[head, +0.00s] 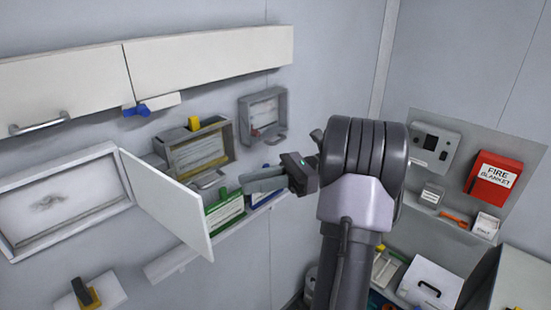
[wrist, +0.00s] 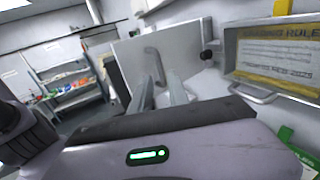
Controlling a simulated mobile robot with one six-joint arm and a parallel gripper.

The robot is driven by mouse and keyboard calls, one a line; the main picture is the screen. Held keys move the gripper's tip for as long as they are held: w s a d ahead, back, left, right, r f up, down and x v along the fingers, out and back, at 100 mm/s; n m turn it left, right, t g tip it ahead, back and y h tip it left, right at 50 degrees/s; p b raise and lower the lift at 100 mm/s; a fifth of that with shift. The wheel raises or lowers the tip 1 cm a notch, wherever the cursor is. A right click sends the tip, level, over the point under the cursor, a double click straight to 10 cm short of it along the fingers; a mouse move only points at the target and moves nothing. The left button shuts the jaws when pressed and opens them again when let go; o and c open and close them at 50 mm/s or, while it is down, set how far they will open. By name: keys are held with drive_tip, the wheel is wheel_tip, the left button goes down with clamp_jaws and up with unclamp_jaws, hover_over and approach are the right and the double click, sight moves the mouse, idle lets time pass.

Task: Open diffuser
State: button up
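A flat white hinged panel (head: 168,205), which looks like the diffuser, stands swung out from the right side of a grey-white wall frame (head: 20,245). The panel (wrist: 190,50) also shows ahead in the wrist view, with a bent grey handle (wrist: 153,62) on the face towards me. My gripper (head: 245,182) is to the right of the panel in the head view. In the wrist view its two fingers (wrist: 160,82) are apart, with the handle showing between or just beyond their tips. I cannot tell whether they touch it.
A notice case with a yellow clip (head: 194,124) is on the wall close behind my gripper; its handle (wrist: 252,95) juts out. White cabinets (head: 205,60) hang above. Green packs (head: 225,210) stand on a shelf below. A red fire blanket box (head: 493,182) is at right.

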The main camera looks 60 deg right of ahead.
drive_tip(key=p+v, duration=0.5)
drive_tip(key=p, duration=0.1)
